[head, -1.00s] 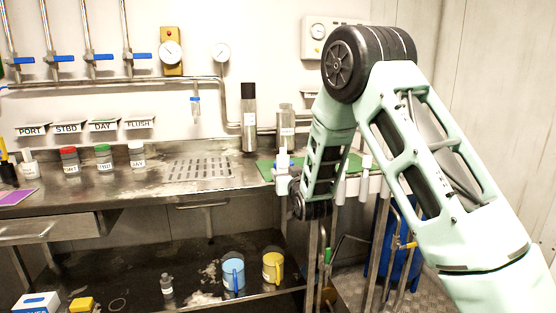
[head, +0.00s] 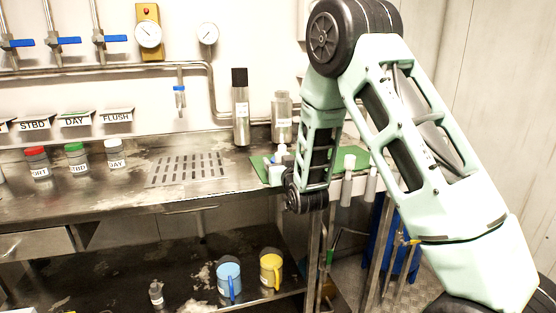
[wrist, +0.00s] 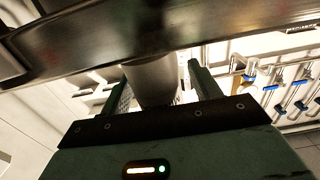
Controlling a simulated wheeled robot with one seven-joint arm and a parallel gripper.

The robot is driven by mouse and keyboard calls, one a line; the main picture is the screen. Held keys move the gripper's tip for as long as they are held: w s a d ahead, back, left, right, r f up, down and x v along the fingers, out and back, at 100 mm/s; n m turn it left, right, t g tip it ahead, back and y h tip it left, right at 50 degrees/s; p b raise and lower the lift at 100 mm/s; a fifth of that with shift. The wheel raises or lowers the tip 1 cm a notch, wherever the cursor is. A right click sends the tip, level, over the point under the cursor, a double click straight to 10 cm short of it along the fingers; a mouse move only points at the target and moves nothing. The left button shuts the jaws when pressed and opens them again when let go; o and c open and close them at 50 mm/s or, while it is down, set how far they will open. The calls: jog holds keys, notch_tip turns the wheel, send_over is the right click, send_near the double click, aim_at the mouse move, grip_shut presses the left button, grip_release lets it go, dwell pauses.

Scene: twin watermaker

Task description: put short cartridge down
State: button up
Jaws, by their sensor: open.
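The short cartridge (head: 282,108), a grey cylinder with a pale label, stands upright on the counter beside the green mat, near the wall. Its lower part is partly hidden behind my gripper (head: 279,165). In the wrist view, a grey cylinder (wrist: 152,82), apparently this cartridge, sits between the two spread fingers of my gripper (wrist: 156,74). Its end meets a dark surface at the top of that tilted view. The fingers are open, with a gap visible on the right side of the cylinder.
A taller black-capped cartridge (head: 241,112) stands close to the left. The green mat (head: 258,170) lies under my wrist, with two white cylinders (head: 348,180) at its front edge. A drain grille (head: 188,169) and labelled jars (head: 76,160) are further left. Mugs (head: 229,279) stand on the lower shelf.

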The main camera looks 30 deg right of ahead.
jog(key=c, duration=1.2)
jog(key=shift+r, duration=0.15)
notch_tip(320, 180, up, 10)
jog(key=shift+f+p, duration=0.1)
jog(key=shift+p, duration=0.2)
jog(key=s+a+f+n+y+p, duration=0.1)
jog(key=a+f+p, duration=0.2)
jog(key=s+a+f+n+y+p, duration=0.1)
jog(key=a+f+y+p, duration=0.1)
jog(key=a+p, duration=0.2)
jog(key=s+a+f+n+y+p, duration=0.1)
jog(key=a+f+y+p, duration=0.1)
jog(key=a+f+p, duration=0.1)
jog(key=shift+s+a+f+t+p, duration=0.2)
jog(key=shift+a+f+t+p, duration=0.1)
jog(key=shift+a+p, duration=0.15)
